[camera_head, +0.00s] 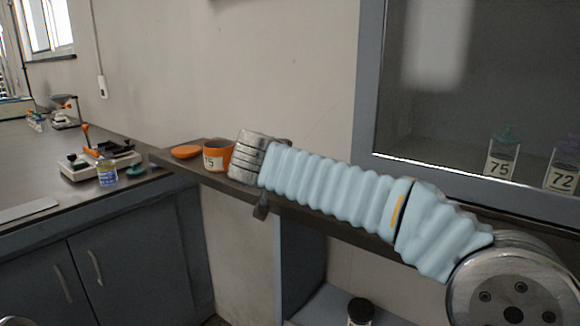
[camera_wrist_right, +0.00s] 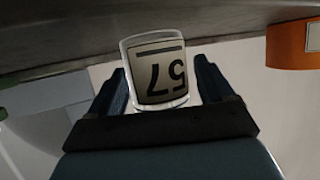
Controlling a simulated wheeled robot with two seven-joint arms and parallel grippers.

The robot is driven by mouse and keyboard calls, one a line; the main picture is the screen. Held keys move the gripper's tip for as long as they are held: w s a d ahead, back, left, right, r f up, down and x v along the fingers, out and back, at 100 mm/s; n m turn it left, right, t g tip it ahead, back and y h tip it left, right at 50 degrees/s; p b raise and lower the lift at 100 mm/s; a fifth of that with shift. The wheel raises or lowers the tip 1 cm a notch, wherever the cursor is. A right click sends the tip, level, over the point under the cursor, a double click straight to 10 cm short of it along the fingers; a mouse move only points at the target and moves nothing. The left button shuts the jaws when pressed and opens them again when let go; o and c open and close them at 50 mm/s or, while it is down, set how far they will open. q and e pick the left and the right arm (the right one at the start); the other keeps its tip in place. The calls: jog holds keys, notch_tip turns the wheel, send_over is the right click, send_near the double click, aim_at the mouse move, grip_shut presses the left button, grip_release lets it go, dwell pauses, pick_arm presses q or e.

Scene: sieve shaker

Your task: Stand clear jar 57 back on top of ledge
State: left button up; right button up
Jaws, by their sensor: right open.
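The clear jar 57 (camera_wrist_right: 158,75) has a white label and shows upside down in the right wrist view. Its base end overlaps the dark ledge (camera_wrist_right: 80,30); whether it rests there fully I cannot tell. My right gripper (camera_wrist_right: 160,88) is open, with one finger on each side of the jar and a small gap visible at the sides. In the head view the jar is hidden behind my right arm, which reaches left to the ledge (camera_head: 160,158) along the wall. My left gripper is not in view.
An orange pot (camera_head: 214,148) with a label stands on the ledge left of my wrist, an orange lid (camera_head: 186,151) beside it. Clear jars 75 (camera_head: 502,158) and 72 (camera_head: 563,177) stand behind glass at right. A dark-capped jar (camera_head: 361,311) is below.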

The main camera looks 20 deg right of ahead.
pick_arm(q)
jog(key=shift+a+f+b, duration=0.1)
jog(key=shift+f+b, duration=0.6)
jog(key=shift+b, duration=0.35)
pick_arm(e)
jog(key=v, duration=1.2)
jog(key=shift+r, duration=0.1)
